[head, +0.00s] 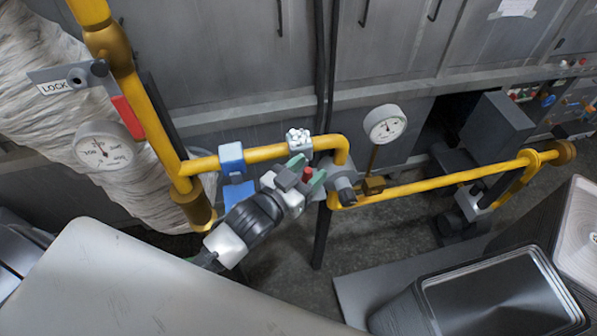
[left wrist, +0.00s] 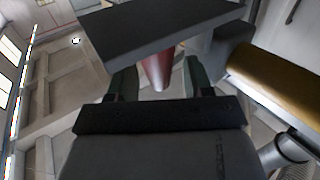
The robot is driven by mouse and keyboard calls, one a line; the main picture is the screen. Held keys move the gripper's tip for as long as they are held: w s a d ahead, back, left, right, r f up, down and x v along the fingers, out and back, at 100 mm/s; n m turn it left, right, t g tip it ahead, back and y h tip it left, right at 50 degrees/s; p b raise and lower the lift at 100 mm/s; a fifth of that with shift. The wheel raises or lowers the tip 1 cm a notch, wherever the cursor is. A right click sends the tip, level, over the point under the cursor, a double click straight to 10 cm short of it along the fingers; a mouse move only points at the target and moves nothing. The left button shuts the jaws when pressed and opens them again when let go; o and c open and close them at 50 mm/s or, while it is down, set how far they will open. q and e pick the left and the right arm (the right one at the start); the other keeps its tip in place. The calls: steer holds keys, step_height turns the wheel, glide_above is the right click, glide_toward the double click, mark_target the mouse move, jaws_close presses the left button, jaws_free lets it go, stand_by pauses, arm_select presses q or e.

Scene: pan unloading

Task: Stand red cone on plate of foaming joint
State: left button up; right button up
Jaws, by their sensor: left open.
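A small red cone (head: 307,174) shows between the fingers of my left gripper (head: 304,178) in the head view. The gripper is open around it; I cannot tell whether a finger touches it. In the left wrist view the cone (left wrist: 156,70) is between the two dark green fingers (left wrist: 158,82), partly hidden by a dark flat plate (left wrist: 165,30). The foaming joint (head: 299,139), with white froth on top, is on the yellow pipe just above the gripper in the head view. My gripper hides what is under that joint. My right gripper is not in view.
A blue joint with a blue plate (head: 238,192) is left of the gripper. Yellow pipes (head: 440,183) run around it, with a gauge (head: 384,124) at right and another gauge (head: 103,146) at left. A metal tray (head: 500,300) is at the lower right.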

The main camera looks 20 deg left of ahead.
arm_select(q)
steer(key=b+v, duration=0.3)
steer(key=v, duration=0.9)
